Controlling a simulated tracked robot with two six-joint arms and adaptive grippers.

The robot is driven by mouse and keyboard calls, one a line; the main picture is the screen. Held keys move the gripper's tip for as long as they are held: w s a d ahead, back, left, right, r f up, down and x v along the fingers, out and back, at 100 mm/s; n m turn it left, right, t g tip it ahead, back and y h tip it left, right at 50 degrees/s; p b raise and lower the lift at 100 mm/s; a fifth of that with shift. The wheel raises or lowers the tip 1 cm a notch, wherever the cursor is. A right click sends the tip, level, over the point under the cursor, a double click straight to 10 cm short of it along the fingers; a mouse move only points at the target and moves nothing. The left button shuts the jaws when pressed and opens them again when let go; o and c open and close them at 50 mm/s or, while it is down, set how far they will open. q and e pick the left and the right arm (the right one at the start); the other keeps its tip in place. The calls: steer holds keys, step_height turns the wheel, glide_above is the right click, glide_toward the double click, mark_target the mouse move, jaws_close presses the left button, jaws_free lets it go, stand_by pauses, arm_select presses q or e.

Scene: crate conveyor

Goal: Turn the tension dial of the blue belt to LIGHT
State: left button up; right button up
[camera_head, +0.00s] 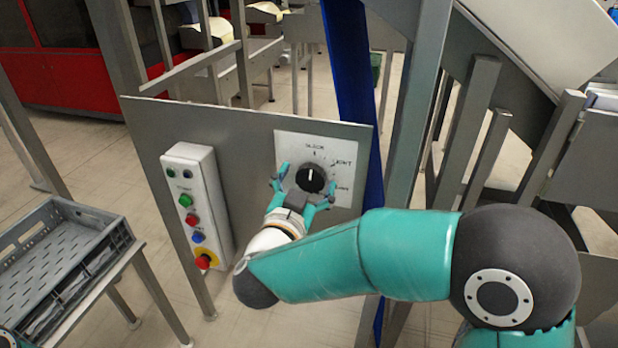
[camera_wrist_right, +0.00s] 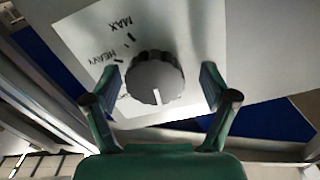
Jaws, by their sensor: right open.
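The tension dial (camera_head: 310,180) is a round black knob on a white label plate (camera_head: 345,148). Its white pointer line points up, towards the SLACK mark; LIGHT is printed to the upper right of the knob. In the right wrist view the dial (camera_wrist_right: 156,76) looks grey, its pointer aims down, and MAX and HEAVY show above it. My right gripper (camera_head: 306,184) is open, with one finger on each side of the dial. In the right wrist view the fingers of the gripper (camera_wrist_right: 161,82) show gaps to the knob. My left gripper is not visible.
A white button box (camera_head: 198,200) with several coloured buttons is on the grey panel (camera_head: 250,135) left of the dial. A blue post (camera_head: 350,75) rises behind the panel. A grey crate (camera_head: 60,265) sits on a stand at the lower left. Grey frame posts stand right of the panel.

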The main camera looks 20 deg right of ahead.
steer(key=shift+d, duration=0.15)
steer(key=shift+s, duration=0.1)
steer(key=shift+c, duration=1.2)
steer(key=shift+d, duration=0.1)
steer(key=c, duration=0.9)
steer(key=shift+f+m+b, duration=0.2)
steer(key=shift+m+b, duration=1)
steer(key=shift+b, duration=0.3)
steer(key=shift+c, duration=0.2)
steer(key=m+b, duration=0.4)
steer(key=shift+f+b, duration=0.1)
steer(key=shift+b, duration=0.2)
steer(key=shift+m+b, duration=1.75)
steer(key=shift+m, duration=0.35)
steer(key=o, duration=1.2)
steer(key=shift+r, duration=0.25)
